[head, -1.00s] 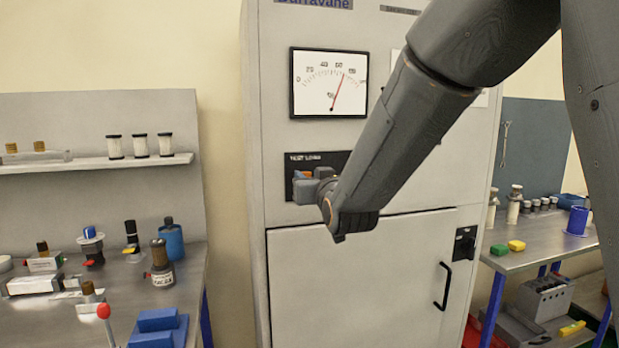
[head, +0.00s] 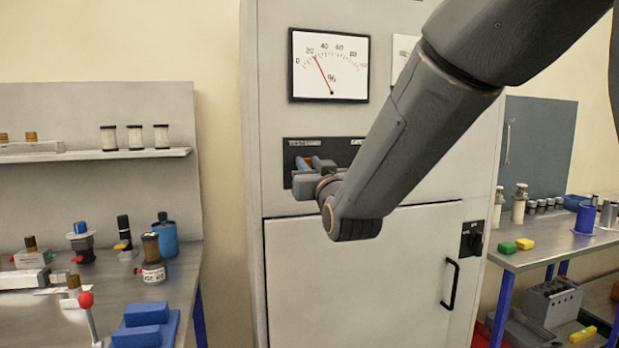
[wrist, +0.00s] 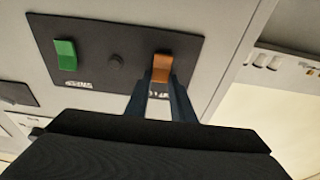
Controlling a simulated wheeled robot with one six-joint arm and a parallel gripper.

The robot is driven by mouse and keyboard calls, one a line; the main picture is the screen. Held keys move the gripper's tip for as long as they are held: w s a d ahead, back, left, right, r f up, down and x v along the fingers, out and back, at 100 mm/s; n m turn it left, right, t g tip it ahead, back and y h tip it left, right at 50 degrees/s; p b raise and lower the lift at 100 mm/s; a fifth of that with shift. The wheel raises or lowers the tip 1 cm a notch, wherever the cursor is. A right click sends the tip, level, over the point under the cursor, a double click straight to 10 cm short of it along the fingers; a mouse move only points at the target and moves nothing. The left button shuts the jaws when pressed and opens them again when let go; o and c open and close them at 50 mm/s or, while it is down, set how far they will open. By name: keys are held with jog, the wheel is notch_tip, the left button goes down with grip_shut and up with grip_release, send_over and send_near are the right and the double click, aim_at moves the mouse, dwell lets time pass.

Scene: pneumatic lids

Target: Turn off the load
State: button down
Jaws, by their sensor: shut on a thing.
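A pale grey cabinet (head: 275,60) carries a black control panel (head: 345,150) below a white percent meter (head: 329,66) whose needle points to about 20.
A closed cabinet door (head: 350,285) with a black handle (head: 451,284) lies below, beside a black rotary switch (head: 471,240). A cluttered bench (head: 215,290) stands left, with a red-knobbed lever (head: 87,300). Another bench (head: 545,258) stands right.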

jog(key=b, duration=0.3)
jog(key=shift+f+t, duration=0.3)
jog(key=shift+t, duration=0.1)
jog(key=shift+t+b, duration=0.4)
jog(key=shift+b, duration=0.7)
jog(key=c, duration=1.5)
grip_release()
jog(key=shift+s, duration=0.1)
jog(key=b+v, duration=0.1)
jog(key=v, duration=0.6)
jog(key=shift+s+d+f, duration=0.1)
jog(key=shift+s+d, duration=0.1)
jog(key=shift+s, duration=0.15)
